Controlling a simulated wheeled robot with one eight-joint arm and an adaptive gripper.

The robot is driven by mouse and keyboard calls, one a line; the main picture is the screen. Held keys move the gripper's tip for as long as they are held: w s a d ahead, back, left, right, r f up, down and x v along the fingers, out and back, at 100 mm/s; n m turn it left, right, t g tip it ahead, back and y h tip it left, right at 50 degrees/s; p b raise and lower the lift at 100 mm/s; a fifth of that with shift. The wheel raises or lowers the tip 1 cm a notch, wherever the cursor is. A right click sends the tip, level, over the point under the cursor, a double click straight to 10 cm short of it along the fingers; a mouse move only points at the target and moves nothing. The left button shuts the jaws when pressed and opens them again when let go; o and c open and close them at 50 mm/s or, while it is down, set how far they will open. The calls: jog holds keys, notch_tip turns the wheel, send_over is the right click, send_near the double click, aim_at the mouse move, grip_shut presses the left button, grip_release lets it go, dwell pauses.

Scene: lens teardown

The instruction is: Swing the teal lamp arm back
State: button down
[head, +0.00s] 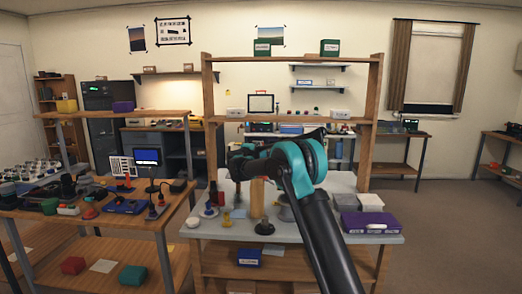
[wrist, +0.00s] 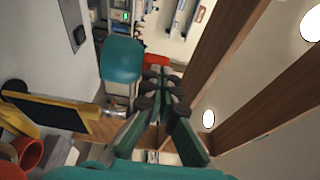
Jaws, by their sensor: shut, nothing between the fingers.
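In the wrist view, a rounded teal piece (wrist: 122,60) stands just beyond and left of my fingertips. It looks like part of the teal lamp, though I cannot be sure. A red piece (wrist: 157,59) shows beside it. My gripper (wrist: 162,90) has its dark fingertips drawn together with nothing seen between them. I cannot tell whether the fingers touch the teal piece. In the head view, my gripper (head: 238,165) is over the grey-topped workbench (head: 220,232), partly hidden by my own black and teal arm. I cannot make out the lamp in that view.
Wooden posts and a crossbar (head: 290,125) frame the bench. A tan block (head: 257,198) and several small parts stand on the bench top. A purple case (head: 371,223) lies at its right. A dark yellow-edged panel (wrist: 50,112) and a red cup (wrist: 30,150) are left of my gripper.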

jog(key=w, duration=0.1)
jog(key=w+a, duration=0.1)
jog(key=w, duration=0.1)
jog(key=shift+w+r, duration=0.1)
jog(key=shift+w, duration=0.15)
jog(key=shift+w+d+r, duration=0.1)
dwell(0.3)
